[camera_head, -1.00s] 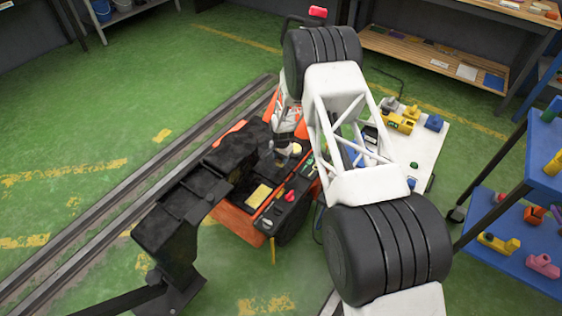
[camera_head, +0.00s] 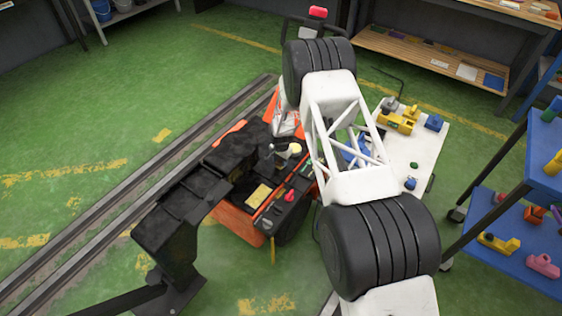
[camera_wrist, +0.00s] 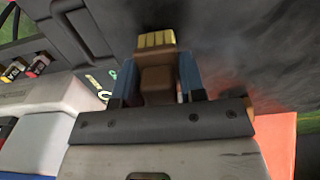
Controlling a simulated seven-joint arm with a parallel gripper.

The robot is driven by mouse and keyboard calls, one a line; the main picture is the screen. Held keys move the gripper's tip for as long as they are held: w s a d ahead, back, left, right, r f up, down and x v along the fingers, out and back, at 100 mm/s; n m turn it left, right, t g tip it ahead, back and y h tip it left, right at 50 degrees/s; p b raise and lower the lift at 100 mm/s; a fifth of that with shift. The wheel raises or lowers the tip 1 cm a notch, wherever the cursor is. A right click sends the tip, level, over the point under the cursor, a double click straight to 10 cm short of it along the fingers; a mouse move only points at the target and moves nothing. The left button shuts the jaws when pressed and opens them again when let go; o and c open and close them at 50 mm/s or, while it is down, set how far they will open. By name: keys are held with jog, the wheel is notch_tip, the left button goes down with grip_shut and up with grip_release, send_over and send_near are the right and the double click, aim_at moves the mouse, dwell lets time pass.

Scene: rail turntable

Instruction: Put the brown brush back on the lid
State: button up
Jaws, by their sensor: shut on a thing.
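In the wrist view the brown brush (camera_wrist: 156,58), with pale yellow bristles, sits between the blue fingers of my gripper (camera_wrist: 157,76), which is shut on it. The bristles point away from the wrist. Beyond them is a dark, smudged surface (camera_wrist: 245,50); whether the brush touches it I cannot tell. In the head view my gripper is small and partly hidden by my arm, over the black top (camera_head: 228,160) of an orange machine. I cannot tell for sure which dark part is the lid.
The machine's black tray holds a yellow block (camera_head: 258,195) and a pink-red piece (camera_head: 289,196). A white table (camera_head: 425,150) with yellow and blue parts stands to the right, beside blue shelves (camera_head: 545,170). Rails (camera_head: 70,240) cross the green floor on the left.

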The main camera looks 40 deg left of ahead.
jog(key=shift+f, duration=0.3)
jog(key=o, duration=1)
jog(key=shift+c, duration=0.2)
jog(key=shift+r, duration=6.1)
jog(key=shift+w+r, duration=0.1)
